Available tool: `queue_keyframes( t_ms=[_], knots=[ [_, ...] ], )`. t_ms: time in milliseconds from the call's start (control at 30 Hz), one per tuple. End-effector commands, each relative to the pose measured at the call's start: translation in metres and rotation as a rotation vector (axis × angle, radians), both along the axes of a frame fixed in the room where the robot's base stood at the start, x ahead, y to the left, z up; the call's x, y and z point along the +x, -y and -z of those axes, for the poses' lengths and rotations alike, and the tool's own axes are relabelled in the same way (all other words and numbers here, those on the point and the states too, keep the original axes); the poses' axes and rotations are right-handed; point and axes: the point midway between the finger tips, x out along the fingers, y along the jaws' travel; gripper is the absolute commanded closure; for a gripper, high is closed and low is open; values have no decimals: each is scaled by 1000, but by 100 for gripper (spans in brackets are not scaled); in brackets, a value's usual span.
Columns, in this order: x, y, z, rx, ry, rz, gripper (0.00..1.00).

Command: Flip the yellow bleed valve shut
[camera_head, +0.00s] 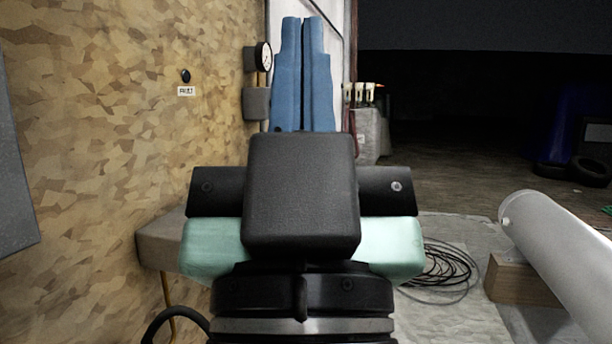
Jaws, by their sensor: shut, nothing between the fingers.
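My gripper (303,22) points away from me, with its two blue fingers side by side and only a thin dark line between them. It is shut and empty. I cannot make out the yellow bleed valve; my gripper and arm cover the middle of the view. A round white-faced gauge (264,56) on a short brass-coloured pipe stands just left of the fingers. Below it is a grey-brown block (256,103) by the wall.
A chipboard wall (100,110) runs along the left, with a dark knob (185,76) above a small label (186,91). At right lie a coiled black cable (445,268) and a large grey cylinder (560,265) on a wooden block (518,282).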

Motion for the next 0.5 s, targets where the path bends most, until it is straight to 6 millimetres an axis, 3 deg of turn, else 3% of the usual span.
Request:
queue_keyframes(
  t_ms=[33, 500],
  knots=[
    [0, 0, -36, 0, 0, 0, 100],
    [0, 0, -194, 0, 0, -1, 100]
  ],
)
